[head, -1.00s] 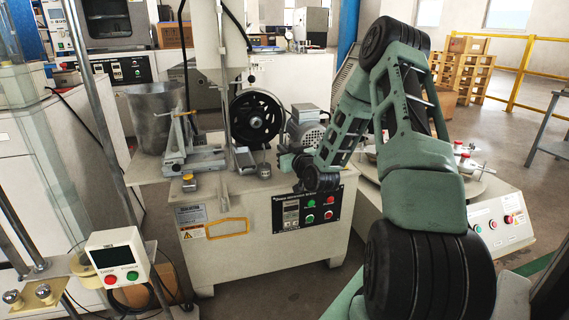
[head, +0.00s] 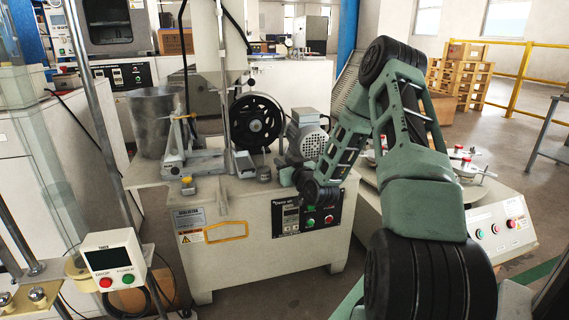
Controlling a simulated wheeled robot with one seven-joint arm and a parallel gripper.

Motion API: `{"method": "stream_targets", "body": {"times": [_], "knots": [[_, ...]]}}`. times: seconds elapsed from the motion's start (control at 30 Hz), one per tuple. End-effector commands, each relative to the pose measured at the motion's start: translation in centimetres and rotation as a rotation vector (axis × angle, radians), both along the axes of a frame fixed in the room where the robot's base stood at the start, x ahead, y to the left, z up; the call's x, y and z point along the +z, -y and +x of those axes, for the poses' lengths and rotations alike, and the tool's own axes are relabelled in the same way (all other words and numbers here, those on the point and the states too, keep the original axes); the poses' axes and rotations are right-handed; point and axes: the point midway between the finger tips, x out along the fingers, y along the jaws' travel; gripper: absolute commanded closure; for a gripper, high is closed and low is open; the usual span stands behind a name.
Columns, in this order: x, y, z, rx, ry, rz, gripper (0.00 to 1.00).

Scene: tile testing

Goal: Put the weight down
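A small grey metal cylinder (head: 264,174), which looks like the weight, is upright at the worktop's front edge area, below the black wheel. My gripper (head: 285,174) is just right of it, at the end of my green arm that reaches down from the right. The fingers are small and partly hidden by my wrist. I cannot tell whether they touch the cylinder or how far apart they are. A second small piece, brass and grey (head: 188,187), stands on the worktop further left, clear of my gripper.
The beige machine's worktop (head: 150,178) also carries a metal bucket (head: 155,120), a grey clamp fixture (head: 188,155), the black wheel (head: 255,122) and a motor (head: 306,132) close behind my wrist. A round-topped machine (head: 490,200) stands at the right. Bare worktop lies between the small pieces.

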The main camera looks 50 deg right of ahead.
Motion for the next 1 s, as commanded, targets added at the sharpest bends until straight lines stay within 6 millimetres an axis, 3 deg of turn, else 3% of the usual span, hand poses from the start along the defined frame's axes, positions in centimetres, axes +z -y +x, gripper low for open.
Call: {"method": "stream_targets", "body": {"times": [0.17,0.6,0.8,1.0], "knots": [[0.4,-0.5,-1.4,0.001,-0.003,0.001,0.74],[0.3,-3.5,-9.5,0.0,-0.003,0.003,0.74],[0.3,-4.1,-11.1,0.0,-0.001,-0.001,0.74],[0.3,-4.2,-11.3,0.0,0.0,-0.001,0.74]]}}
